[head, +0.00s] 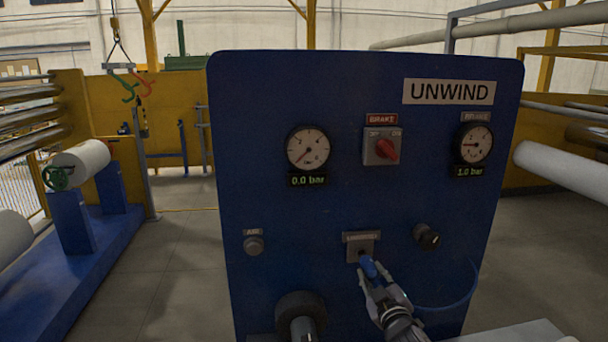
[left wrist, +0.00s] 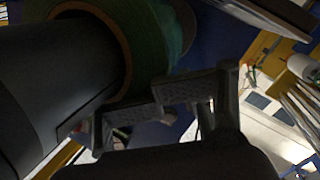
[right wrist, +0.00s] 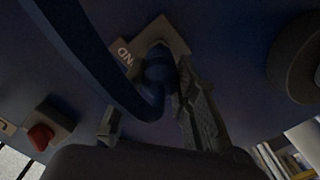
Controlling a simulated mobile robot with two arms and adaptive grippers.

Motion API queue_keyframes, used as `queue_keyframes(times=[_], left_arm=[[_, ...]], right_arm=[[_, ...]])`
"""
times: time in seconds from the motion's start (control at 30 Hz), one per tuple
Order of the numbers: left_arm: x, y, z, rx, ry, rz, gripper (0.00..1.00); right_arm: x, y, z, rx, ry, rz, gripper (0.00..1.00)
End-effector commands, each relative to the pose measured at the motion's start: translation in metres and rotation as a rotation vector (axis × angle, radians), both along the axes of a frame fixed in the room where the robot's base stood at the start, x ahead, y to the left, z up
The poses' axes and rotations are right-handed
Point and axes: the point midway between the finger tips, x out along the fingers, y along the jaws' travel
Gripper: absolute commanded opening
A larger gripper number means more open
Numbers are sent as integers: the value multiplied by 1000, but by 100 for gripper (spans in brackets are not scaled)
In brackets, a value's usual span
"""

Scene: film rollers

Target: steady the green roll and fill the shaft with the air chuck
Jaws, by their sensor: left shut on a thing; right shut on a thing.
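My right gripper (head: 384,288) is shut on the blue air chuck (head: 369,267), just below a small grey plate (head: 360,246) on the blue UNWIND panel. The chuck (right wrist: 158,72) also shows between the fingers in the right wrist view. Its tip is at the plate; I cannot tell whether it is seated there. The green roll (left wrist: 152,38) shows in the left wrist view, around a brown core with a dark shaft (left wrist: 55,75) coming out. My left gripper (left wrist: 183,100) is shut at the roll's edge, its contact hidden in shadow. The head view shows neither roll nor left gripper.
The blue panel (head: 250,170) carries two gauges, 0.0 bar (head: 308,147) and 1.0 bar (head: 475,143), and a red brake switch (head: 387,149). A blue hose (head: 455,300) curves right of my right gripper. A white roll (head: 82,164) on blue stands is at left.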

Motion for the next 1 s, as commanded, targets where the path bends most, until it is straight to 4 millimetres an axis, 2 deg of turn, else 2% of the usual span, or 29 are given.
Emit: queue_keyframes(times=[1.0], left_arm=[[3,-2,5,-1,-8,-1,0]], right_arm=[[21,3,1,-1,-2,0,0]])
